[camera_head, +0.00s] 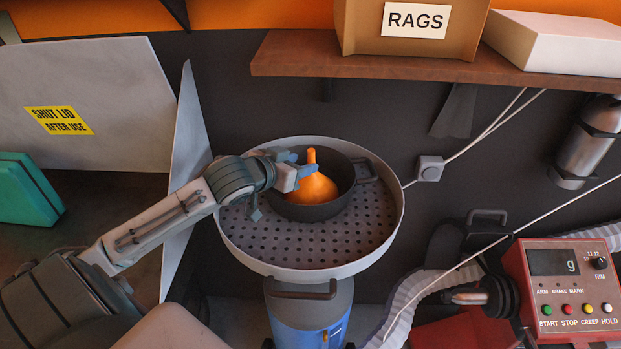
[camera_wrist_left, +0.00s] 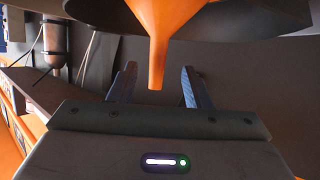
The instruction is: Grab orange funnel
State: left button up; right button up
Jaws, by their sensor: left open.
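The orange funnel (camera_head: 314,186) sits spout up in a dark round pan (camera_head: 328,210) on the perforated tray of a round drain stand. My left gripper (camera_head: 305,172) is at the funnel's spout, with its jaws open. In the left wrist view the funnel's spout (camera_wrist_left: 158,60) reaches down between the two blue-grey fingers of my left gripper (camera_wrist_left: 156,85), with a gap on each side. The dark pan (camera_wrist_left: 225,18) shows behind the funnel there. My right gripper is in neither view.
The drain stand's grey rim (camera_head: 395,240) surrounds the pan. A wooden shelf (camera_head: 400,68) with a RAGS box (camera_head: 400,45) hangs above. A grey lid panel (camera_head: 190,140) stands left, close to my left arm. A red control box (camera_head: 565,290) and white cables are at right.

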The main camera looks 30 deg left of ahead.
aim_at(308, 160)
pick_arm(q)
jog(key=shift+w+d, duration=0.15)
jog(key=shift+w, duration=0.1)
jog(key=shift+w+f, duration=0.1)
jog(key=shift+w, duration=0.05)
jog(key=shift+w+f, duration=0.1)
jog(key=shift+w, duration=0.1)
jog(key=shift+w+p, duration=0.15)
jog(key=shift+p, duration=0.2)
jog(key=shift+w+d+p, duration=0.15)
jog(key=shift+w+p, duration=0.55)
jog(key=shift+p+x, duration=0.55)
jog(key=shift+x, duration=0.5)
jog(key=shift+w+f, duration=0.45)
jog(key=shift+w, duration=0.15)
grip_shut()
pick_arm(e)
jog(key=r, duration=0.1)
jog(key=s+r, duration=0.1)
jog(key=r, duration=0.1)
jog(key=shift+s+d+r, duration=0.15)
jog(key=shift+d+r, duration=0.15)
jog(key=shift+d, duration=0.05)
